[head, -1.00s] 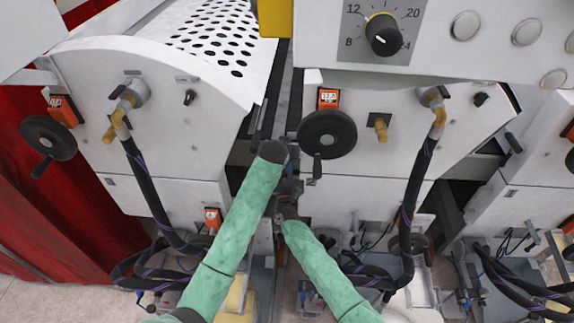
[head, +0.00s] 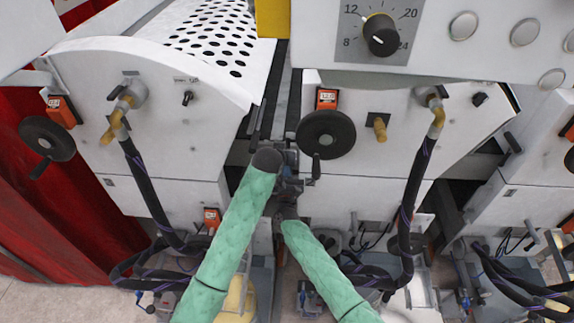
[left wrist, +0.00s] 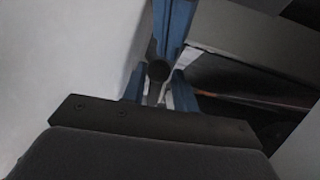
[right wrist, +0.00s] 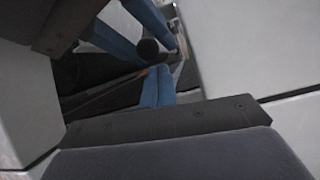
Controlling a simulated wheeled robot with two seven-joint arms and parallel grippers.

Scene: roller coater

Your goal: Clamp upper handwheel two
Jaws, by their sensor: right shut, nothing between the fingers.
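Two black upper handwheels show in the head view: one (head: 326,135) on the middle machine panel, with its handle pointing down, and one (head: 47,138) on the left panel. My left gripper (head: 288,160) is just below and left of the middle handwheel, apart from its rim. In the left wrist view its blue fingers (left wrist: 159,88) stand apart, with a dark round knob beyond them; I cannot tell what the knob belongs to. My right gripper (head: 290,188) is lower, under the left one. Its blue fingers (right wrist: 158,86) are together and empty. The fingertips are hardly visible in the head view.
An orange counter (head: 327,98) sits above the middle handwheel. A brass-coloured knob (head: 380,128) and a black hose (head: 415,185) are to its right. A perforated white guard (head: 215,40) is upper left. The grippers are in a narrow dark gap between white panels.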

